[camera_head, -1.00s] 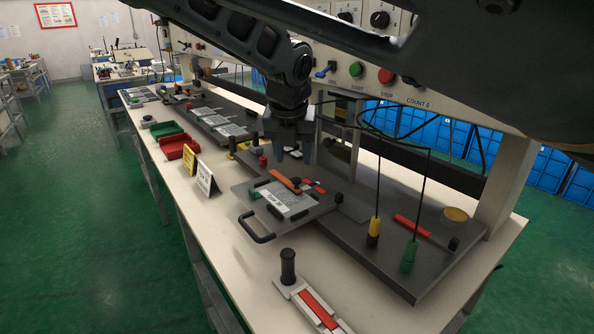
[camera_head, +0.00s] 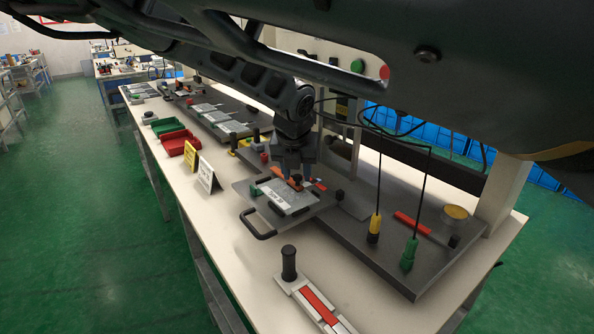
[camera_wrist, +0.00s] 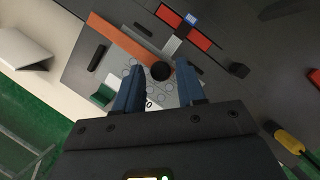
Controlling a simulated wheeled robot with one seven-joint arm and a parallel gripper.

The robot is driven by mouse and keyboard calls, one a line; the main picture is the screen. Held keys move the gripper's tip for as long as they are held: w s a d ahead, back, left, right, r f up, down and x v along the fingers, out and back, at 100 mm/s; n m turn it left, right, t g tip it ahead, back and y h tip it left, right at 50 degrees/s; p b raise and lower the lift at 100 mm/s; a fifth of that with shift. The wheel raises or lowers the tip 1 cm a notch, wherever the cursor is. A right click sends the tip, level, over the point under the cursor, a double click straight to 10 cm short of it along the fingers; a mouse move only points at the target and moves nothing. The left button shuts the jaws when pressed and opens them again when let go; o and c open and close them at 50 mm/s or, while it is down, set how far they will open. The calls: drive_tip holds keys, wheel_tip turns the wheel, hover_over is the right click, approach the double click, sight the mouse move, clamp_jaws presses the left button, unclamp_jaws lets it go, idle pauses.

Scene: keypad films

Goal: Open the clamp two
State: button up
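An orange clamp bar (camera_head: 279,173) lies across the printed keypad film (camera_head: 291,196) on a grey fixture plate (camera_head: 243,190). My gripper (camera_head: 295,182) is low over the plate. In the wrist view my gripper (camera_wrist: 158,84) has its blue fingers spread, one on each side of the knob. I cannot tell whether they touch it. No number shows on the clamp, so I cannot tell whether it is clamp two.
Red strips (camera_wrist: 200,41) with a metal piece between them lie beyond the clamp. A black handle (camera_head: 259,226) sticks out at the plate's front. Yellow (camera_head: 374,229) and green (camera_head: 409,253) tools hang on cords at right. A sign (camera_head: 208,175) stands at left.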

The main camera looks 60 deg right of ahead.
clamp_jaws()
drive_tip(key=shift+r, duration=0.15)
idle(0.4)
